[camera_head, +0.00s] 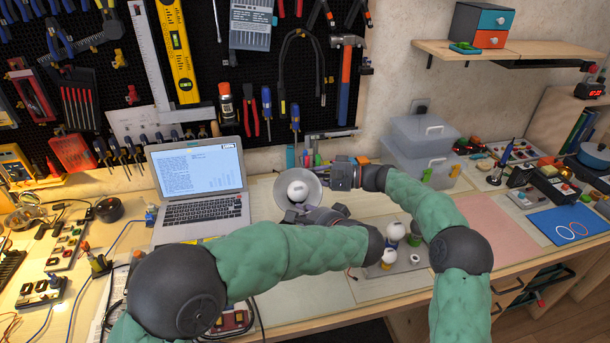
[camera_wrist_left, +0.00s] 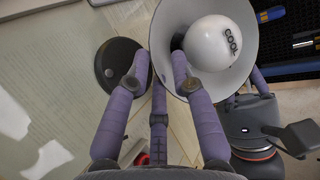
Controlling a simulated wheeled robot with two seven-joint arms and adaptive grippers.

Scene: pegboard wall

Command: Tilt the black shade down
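The lamp shade (camera_head: 312,196) is a wide cone with a pale grey inside, its open side facing me. A white bulb (camera_head: 297,191) marked "COOL" sits in it; shade (camera_wrist_left: 206,92) and bulb (camera_wrist_left: 212,42) show large in the left wrist view. The outside of the shade is mostly hidden. My left gripper (camera_head: 322,214) is below and right of the shade. In its wrist view the fingers (camera_wrist_left: 160,58) are spread, one over the shade's near rim; contact is unclear. My right gripper (camera_head: 338,176) is at the shade's right side, its fingers (camera_wrist_left: 256,84) partly hidden behind it.
A black round disc (camera_wrist_left: 118,78) lies beside the shade in the left wrist view. A laptop (camera_head: 200,190) stands left of the lamp. Clear bins (camera_head: 418,145) stand at the back right. Small bulbs (camera_head: 390,256) on a grey tray are near my left wrist. A pegboard with tools rises behind.

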